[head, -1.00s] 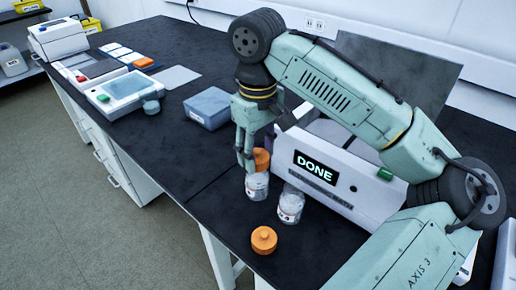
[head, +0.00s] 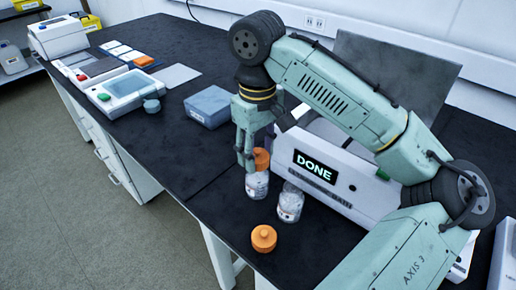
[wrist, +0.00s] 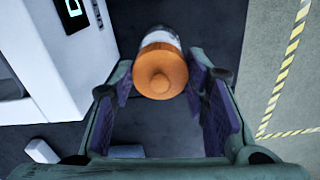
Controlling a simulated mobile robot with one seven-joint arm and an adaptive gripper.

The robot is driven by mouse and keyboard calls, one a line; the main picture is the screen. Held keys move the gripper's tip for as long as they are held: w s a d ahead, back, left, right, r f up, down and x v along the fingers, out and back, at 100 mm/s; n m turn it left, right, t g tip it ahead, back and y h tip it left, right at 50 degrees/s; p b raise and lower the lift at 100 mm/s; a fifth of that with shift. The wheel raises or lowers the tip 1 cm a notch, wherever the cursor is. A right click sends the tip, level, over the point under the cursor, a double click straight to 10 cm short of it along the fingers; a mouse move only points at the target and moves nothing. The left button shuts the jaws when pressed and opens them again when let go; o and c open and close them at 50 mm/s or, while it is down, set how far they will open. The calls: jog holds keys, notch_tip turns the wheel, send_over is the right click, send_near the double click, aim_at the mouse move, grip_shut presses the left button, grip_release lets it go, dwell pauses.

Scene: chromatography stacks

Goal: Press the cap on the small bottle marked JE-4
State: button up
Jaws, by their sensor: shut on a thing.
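A small clear bottle with white contents (head: 257,186) stands upright near the bench's front edge. An orange cap (head: 262,160) is at its mouth; the cap also shows in the wrist view (wrist: 160,72), over the bottle (wrist: 160,37). I cannot tell whether it is fully seated. My gripper (head: 247,164) points down and is shut on this cap, with a finger on each side in the wrist view (wrist: 163,80). A second small bottle (head: 290,203) stands open to the right. A loose orange cap (head: 264,238) lies in front. I cannot read JE-4 on either bottle.
A white instrument (head: 332,180) reading DONE stands close behind the bottles. A blue-grey box (head: 208,107) is behind left. A scale-like device (head: 123,92) is farther left. Bare bench (head: 185,160) lies left of the bottles, with the front edge close.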

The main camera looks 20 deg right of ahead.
jog(key=o, duration=1)
jog(key=o, duration=0.5)
jog(key=shift+c, duration=0.2)
jog(key=shift+r, duration=0.15)
jog(key=shift+r+p, duration=3.4)
jog(key=shift+p, duration=0.55)
jog(key=shift+f, duration=0.1)
jog(key=shift+c, duration=0.2)
